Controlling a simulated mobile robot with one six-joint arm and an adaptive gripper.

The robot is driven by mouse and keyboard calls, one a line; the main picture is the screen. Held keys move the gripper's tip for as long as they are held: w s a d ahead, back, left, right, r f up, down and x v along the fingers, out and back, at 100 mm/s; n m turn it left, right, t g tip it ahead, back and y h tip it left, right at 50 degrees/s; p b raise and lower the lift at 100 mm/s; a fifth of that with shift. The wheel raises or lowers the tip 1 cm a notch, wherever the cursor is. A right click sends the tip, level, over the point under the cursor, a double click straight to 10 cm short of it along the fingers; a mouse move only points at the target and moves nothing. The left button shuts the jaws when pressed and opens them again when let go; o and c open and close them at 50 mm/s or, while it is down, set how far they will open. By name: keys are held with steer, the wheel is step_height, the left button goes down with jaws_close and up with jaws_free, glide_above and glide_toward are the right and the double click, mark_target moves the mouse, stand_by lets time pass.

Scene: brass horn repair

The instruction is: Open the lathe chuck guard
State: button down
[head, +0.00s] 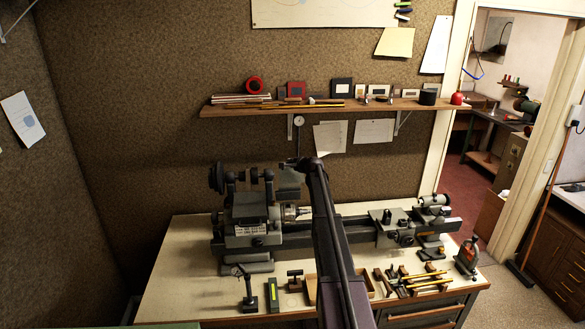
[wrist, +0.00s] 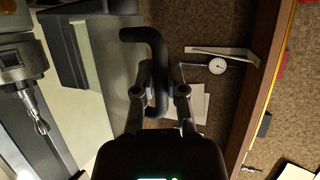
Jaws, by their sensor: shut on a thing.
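The lathe (head: 262,235) stands on the bench at the back wall. Its chuck (head: 289,212) shows uncovered from the front, and its metal jaws also show at the left of the wrist view (wrist: 38,122). A dark grey piece that looks like the chuck guard (head: 290,181) stands raised above the chuck, beside the end of my arm. In the wrist view, the fingers of my gripper (wrist: 162,88) are shut on a black curved handle (wrist: 155,40). In the head view my arm hides the grip. How the handle joins the guard is not clear.
A wooden wall shelf (head: 330,107) with small items runs above the lathe; its edge (wrist: 262,90) is at the right of the wrist view. A dial gauge (wrist: 217,66) hangs below it. Hand tools and a wooden tray (head: 311,289) lie on the bench (head: 185,262) in front.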

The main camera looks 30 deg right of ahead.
steer(key=shift+w+d+r, duration=0.2)
steer(key=shift+w+d, duration=0.05)
steer(key=shift+w, duration=0.4)
steer(key=c, duration=0.7)
jaws_free()
steer(key=shift+s, duration=0.2)
